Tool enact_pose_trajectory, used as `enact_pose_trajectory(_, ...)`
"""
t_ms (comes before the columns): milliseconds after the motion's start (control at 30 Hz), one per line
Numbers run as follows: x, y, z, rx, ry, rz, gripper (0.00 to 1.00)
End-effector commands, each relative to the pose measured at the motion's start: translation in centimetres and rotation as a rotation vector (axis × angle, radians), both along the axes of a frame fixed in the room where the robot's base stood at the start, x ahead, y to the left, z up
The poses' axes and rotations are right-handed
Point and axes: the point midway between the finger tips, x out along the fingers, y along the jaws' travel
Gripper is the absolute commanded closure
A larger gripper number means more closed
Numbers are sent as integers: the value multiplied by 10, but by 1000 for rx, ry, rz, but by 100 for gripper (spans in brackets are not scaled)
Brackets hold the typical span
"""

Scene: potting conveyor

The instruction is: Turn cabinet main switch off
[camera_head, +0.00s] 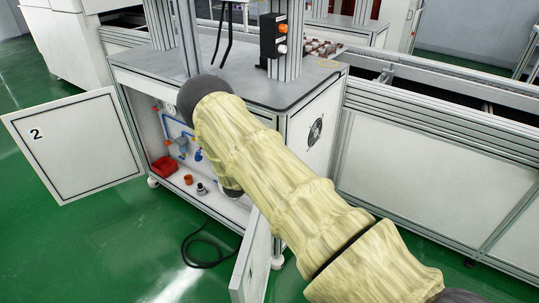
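The cabinet (140,82) stands under a grey worktop (255,85), with both front doors open. The left door (75,150), marked "2", swings out to the left. The right door (250,262) stands open towards me. Inside are blue tubing (167,126) and small fittings on the back wall. I cannot make out which part, if any, is the main switch. My arm crosses in front of the cabinet's right half and hides much of its inside. My gripper is not in view.
A red box (165,167) and an orange piece (188,180) sit on the cabinet floor. A black control box (272,36) stands on the worktop. A black cable (203,250) lies on the green floor. A conveyor (450,135) runs along the right.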

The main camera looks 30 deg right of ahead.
Motion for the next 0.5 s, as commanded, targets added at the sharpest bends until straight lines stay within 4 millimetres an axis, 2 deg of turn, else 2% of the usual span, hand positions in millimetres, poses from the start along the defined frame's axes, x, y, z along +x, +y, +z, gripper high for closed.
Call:
enact_pose_trajectory(433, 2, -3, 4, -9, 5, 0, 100)
enact_pose_trajectory(467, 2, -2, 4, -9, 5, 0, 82)
enact_pose_trajectory(500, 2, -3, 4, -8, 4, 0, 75)
